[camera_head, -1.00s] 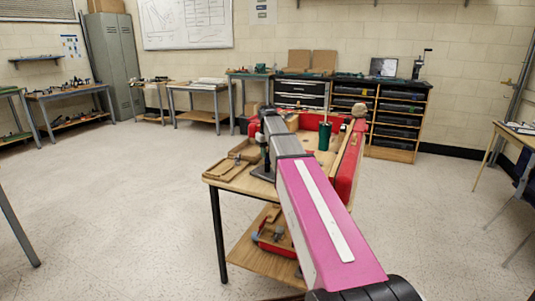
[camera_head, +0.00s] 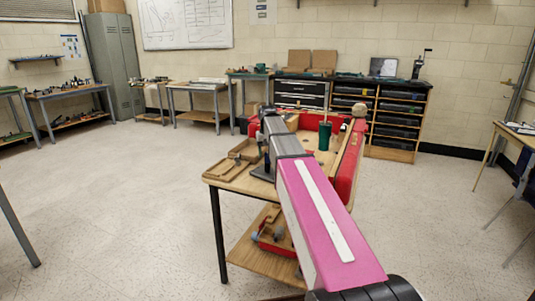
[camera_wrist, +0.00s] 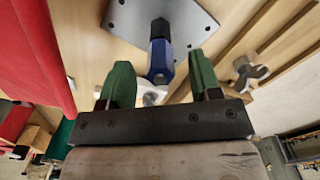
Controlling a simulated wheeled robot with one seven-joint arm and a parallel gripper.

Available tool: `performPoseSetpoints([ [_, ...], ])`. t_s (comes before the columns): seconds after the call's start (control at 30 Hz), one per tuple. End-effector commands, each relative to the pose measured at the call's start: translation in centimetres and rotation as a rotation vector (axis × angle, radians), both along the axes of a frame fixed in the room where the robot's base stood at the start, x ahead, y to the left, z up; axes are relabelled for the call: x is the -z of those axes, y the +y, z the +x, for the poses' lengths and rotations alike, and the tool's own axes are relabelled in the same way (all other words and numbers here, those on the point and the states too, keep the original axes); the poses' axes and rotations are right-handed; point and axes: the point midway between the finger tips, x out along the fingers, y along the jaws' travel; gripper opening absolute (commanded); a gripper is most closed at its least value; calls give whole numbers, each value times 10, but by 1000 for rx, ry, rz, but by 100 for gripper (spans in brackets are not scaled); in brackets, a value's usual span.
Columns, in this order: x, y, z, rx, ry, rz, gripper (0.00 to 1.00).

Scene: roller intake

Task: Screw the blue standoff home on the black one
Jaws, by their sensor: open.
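The blue standoff (camera_wrist: 160,65) stands in line on the black standoff (camera_wrist: 159,28) in the wrist view. The black one rises from a grey metal plate (camera_wrist: 195,12) on the wooden table. My gripper (camera_wrist: 161,72) is open, with one green finger on each side of the blue standoff. A gap shows between the standoff and each finger. Whether the thread between the two standoffs is fully seated cannot be told. In the head view, the blue standoff (camera_head: 267,161) shows small beside my arm, and the black one is hard to make out.
A wing-shaped metal knob (camera_wrist: 248,72) lies by wooden strips at the right of the wrist view. A red wall (camera_wrist: 35,55) stands at the left. In the head view, a green cylinder (camera_head: 324,136) stands on the table, and a wooden tray (camera_head: 232,166) lies at the left.

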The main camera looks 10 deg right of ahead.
Motion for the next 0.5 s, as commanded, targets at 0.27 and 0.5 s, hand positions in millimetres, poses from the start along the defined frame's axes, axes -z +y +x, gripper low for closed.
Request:
performPoseSetpoints([
  [0.27,0,0,0,-271,0,0,58],
  [0.5,0,0,0,-523,0,0,58],
])
